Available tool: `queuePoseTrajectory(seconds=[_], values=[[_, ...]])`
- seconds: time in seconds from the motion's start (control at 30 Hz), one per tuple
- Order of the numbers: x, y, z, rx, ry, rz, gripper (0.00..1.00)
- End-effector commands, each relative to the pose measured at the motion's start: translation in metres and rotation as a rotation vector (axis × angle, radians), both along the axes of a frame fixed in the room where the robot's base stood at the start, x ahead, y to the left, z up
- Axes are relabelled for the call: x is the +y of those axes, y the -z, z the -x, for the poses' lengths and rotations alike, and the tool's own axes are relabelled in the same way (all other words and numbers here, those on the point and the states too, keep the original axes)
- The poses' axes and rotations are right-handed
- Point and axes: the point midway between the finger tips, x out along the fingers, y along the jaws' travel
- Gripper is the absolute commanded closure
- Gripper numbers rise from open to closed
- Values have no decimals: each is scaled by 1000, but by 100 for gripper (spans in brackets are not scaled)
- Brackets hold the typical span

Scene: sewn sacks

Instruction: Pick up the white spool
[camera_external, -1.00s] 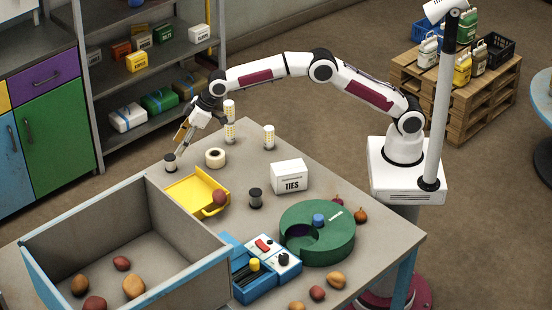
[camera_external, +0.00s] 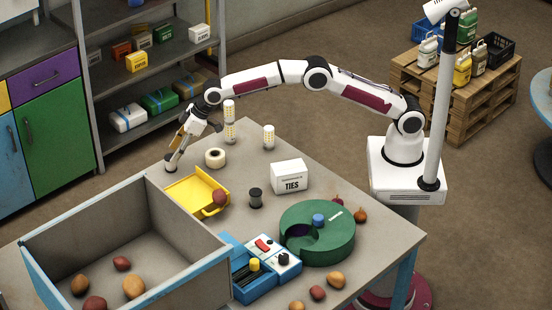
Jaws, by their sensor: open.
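A small spool (camera_external: 170,167) with a dark end and a paler body stands upright near the far left edge of the table. It is partly covered by my gripper, and its thread colour is hard to tell at this size. My gripper (camera_external: 174,157) is open and points down, with its fingertips at the top of this spool. I cannot tell whether the fingers touch it. A second spool (camera_external: 256,198), with dark thread, stands near the table's middle.
A cream tape roll (camera_external: 215,158) and a yellow tray (camera_external: 190,190) are close to my gripper. White patterned cylinders (camera_external: 269,138) stand behind. A large grey bin (camera_external: 190,262) fills the front left; a TIES box (camera_external: 289,177) and green round container (camera_external: 330,240) lie right.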

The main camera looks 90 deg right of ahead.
Motion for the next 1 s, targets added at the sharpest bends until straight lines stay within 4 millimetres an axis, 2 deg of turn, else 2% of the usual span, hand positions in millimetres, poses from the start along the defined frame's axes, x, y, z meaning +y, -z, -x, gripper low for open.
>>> queuePoseTrajectory(seconds=[0.47,1.0], values=[[1,4,-1,1,0,0,50],[9,41,-18,1,0,0,50]])
